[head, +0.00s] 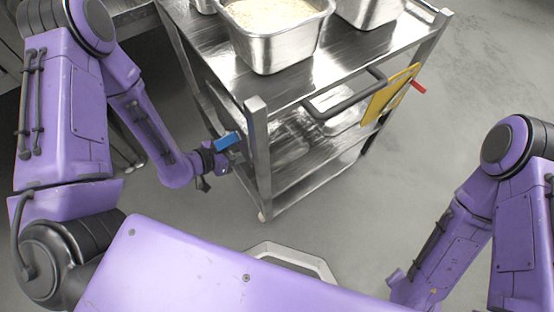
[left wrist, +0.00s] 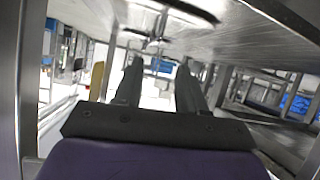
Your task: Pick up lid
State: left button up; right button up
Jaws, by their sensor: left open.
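I cannot make out a lid for certain in either view. A deep steel pan of rice (head: 275,50) stands on the top of a steel cart (head: 345,55). My left gripper (head: 218,160) is low beside the cart's near left leg, below the level of its top. In the left wrist view, the two dark fingers (left wrist: 160,85) are apart with nothing seen between them, and a steel surface (left wrist: 240,40) slants overhead at the right. My right arm comes in at the right edge of the head view, but its gripper is out of frame.
A second steel pan (head: 370,12) stands behind the rice pan. A dark handle (head: 345,98) sticks out at the cart's near side, beside a hanging yellow board (head: 388,97) and a red piece (head: 418,87). Lower shelves (head: 315,160) are underneath. Grey floor (head: 480,60) is clear at right.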

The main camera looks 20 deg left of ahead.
aim_at(274, 140)
pick_arm(q)
jog(key=shift+w+d+f+m+h+b, duration=0.35)
jog(key=shift+w+m+h+b, duration=0.15)
jog(key=shift+m+h, duration=0.3)
jog(key=b+x, duration=0.3)
jog(key=x, duration=0.7)
jog(key=shift+a, duration=0.1)
pick_arm(e)
notch_tip(274, 140, down, 6)
jog(key=shift+r, duration=0.25)
pick_arm(q)
grip_shut()
